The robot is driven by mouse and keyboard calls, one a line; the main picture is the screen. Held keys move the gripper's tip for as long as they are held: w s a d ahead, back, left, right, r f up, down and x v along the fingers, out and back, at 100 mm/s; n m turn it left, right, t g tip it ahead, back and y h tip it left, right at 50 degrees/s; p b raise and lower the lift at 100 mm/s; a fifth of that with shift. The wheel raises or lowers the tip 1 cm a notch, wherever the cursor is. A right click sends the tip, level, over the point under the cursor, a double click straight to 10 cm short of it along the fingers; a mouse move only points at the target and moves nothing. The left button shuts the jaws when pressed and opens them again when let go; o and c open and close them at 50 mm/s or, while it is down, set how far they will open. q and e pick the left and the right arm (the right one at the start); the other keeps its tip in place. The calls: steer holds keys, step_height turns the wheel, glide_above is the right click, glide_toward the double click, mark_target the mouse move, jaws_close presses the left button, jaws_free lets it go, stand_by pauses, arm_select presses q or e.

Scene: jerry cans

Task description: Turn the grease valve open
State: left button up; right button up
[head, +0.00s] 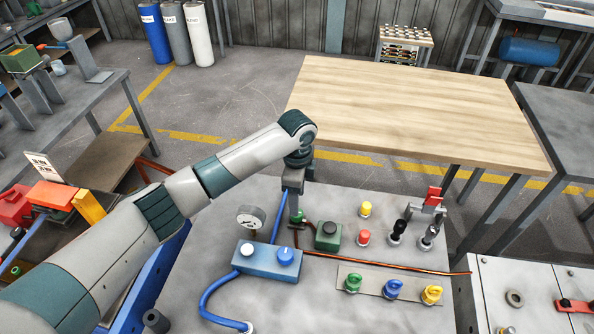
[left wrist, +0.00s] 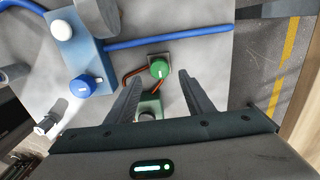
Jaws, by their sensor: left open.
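I cannot read a label that says which knob is the grease valve. A green round knob (head: 298,217) with a pale mark sits on the panel (head: 340,200) beside a copper-coloured pipe; it also shows in the left wrist view (left wrist: 159,69). My left gripper (head: 294,208) points down over this knob and partly hides it. In the left wrist view my left gripper (left wrist: 160,85) is open, its fingers either side of the green area, with nothing held. Contact with the knob cannot be told. My right gripper is not in view.
A green box with a black button (head: 328,236) stands just right of the green knob. A blue box (head: 268,260) with white and blue knobs and a gauge (head: 251,219) are to the left. Green, blue and yellow knobs line a front strip (head: 373,279). Switches stand right.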

arm_select(q)
step_height(320, 180, up, 12)
steer(key=b, duration=0.2)
steer(key=shift+f, duration=0.15)
stand_by(0.5)
